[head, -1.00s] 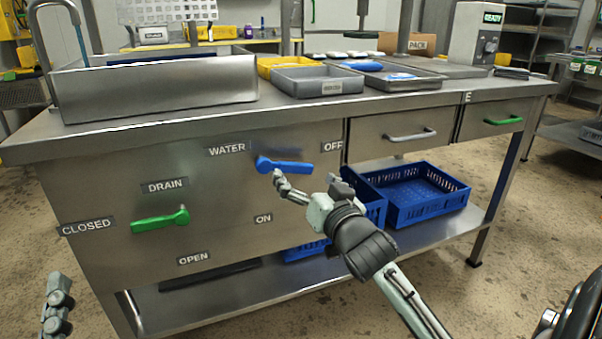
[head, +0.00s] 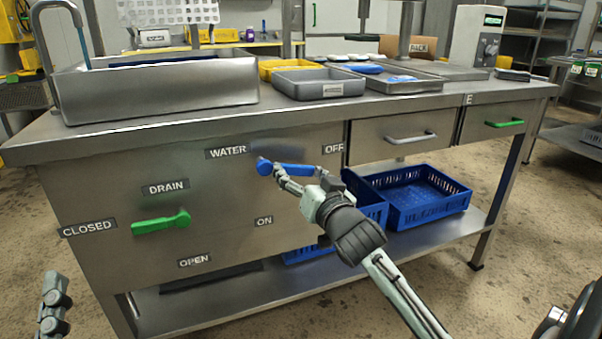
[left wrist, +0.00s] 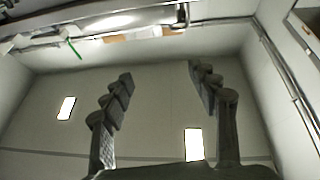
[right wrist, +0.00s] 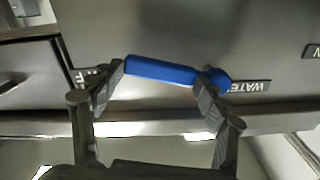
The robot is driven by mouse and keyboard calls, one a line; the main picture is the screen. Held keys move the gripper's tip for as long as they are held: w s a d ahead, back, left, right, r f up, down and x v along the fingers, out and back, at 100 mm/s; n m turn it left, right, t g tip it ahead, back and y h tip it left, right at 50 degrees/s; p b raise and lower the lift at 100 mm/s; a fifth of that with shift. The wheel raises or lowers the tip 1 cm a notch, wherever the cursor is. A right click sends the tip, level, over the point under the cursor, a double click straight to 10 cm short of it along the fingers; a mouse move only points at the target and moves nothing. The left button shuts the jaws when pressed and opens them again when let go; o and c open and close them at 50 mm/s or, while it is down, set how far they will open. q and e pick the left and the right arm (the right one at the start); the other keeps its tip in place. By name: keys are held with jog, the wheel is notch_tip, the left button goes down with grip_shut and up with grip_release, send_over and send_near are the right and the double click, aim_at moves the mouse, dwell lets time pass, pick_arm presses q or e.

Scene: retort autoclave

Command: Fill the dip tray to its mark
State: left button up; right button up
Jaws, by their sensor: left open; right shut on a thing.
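The blue water lever (head: 285,167) on the bench front points right, roughly level, toward the OFF label (head: 333,148). The ON label (head: 264,221) is below it. My right gripper (head: 284,180) is at the lever. In the right wrist view its fingers lie at the two ends of the blue lever (right wrist: 160,71), shut on it. The steel basin (head: 160,92) stands on the bench at left, with a spout (head: 57,5) over it and a thin blue streak below the spout. My left gripper (left wrist: 160,80) is open and empty.
Grey (head: 318,85) and yellow (head: 285,65) trays stand on the bench. Blue crates (head: 425,195) sit on the lower shelf. Floor in front is clear.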

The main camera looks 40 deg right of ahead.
jog(key=shift+d, duration=0.1)
jog(key=c, duration=0.5)
jog(key=shift+r, duration=0.15)
jog(key=shift+d+r+n+p, duration=0.1)
jog(key=shift+r+n+p, duration=0.3)
jog(key=shift+p, duration=0.65)
pick_arm(q)
jog(key=w+a+f+g+y+p, duration=0.1)
jog(key=a+f+g+y, duration=0.15)
jog(key=f, duration=0.35)
jog(key=w+a+f+g+y+p, duration=0.1)
jog(key=a+f+g+y, duration=0.1)
jog(key=f+g, duration=0.35)
pick_arm(e)
jog(key=shift+r+n, duration=0.3)
jog(key=shift+n, duration=0.1)
pick_arm(q)
jog(key=s+a+f+g+y+p, duration=0.1)
jog(key=s+a+f+g+y, duration=0.1)
jog(key=f, duration=0.4)
jog(key=s+a+f+n+g+y+p, duration=0.1)
jog(key=s+a+f+g, duration=0.2)
jog(key=a+f, duration=0.3)
jog(key=shift+s+a+g+y, duration=0.4)
jog(key=shift+s+a, duration=0.2)
jog(key=shift+s, duration=0.3)
pick_arm(e)
jog(key=shift+r+n, duration=0.45)
jog(key=shift+n, duration=0.35)
